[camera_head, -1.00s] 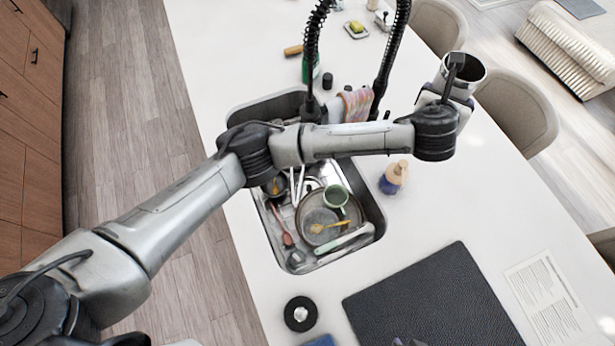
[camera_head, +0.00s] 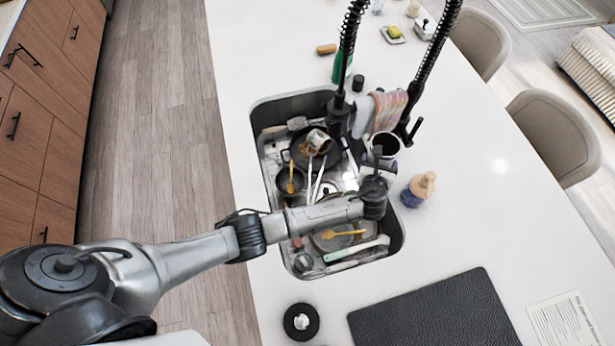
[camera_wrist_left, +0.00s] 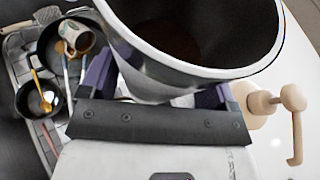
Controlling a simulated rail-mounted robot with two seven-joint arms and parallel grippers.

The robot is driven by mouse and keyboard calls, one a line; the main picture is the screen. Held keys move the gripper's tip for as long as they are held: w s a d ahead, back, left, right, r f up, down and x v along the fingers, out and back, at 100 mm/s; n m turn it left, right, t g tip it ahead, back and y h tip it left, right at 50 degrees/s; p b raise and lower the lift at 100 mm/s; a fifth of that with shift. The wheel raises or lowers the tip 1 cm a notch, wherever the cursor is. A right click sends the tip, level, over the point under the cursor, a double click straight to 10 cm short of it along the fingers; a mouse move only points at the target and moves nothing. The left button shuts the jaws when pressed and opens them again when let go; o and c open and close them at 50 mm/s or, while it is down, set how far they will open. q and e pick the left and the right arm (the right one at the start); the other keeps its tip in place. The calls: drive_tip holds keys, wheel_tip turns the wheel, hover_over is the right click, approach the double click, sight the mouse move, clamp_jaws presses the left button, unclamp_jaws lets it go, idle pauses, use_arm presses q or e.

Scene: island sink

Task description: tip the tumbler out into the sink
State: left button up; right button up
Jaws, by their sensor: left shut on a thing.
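The sink (camera_head: 397,232) is a dark-rimmed basin full of dishes below my left forearm. My right gripper is not in view.
The sink holds pans, a stained mug (camera_head: 318,141), a yellow spoon (camera_head: 345,233) and other utensils. A black coiled faucet (camera_head: 342,75) with a striped cloth (camera_head: 388,108) stands behind the tumbler. A soap bottle (camera_head: 418,190) is right of the sink. A dark mat (camera_head: 435,315) lies in front.

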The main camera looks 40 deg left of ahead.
use_arm(q)
drive_tip(key=s+a+f+b, duration=0.1)
drive_tip(key=s+a+f, duration=0.1)
drive_tip(key=s+f, duration=0.2)
drive_tip(key=s+a+f+y, duration=0.1)
drive_tip(key=s+a+f, duration=0.2)
drive_tip(key=f, duration=0.6)
drive_tip(key=shift+s+a+f+n+b, duration=0.15)
drive_tip(key=shift+s+f+n+b, duration=0.2)
drive_tip(key=shift+f+n+b, duration=0.05)
drive_tip(key=shift+r, duration=0.1)
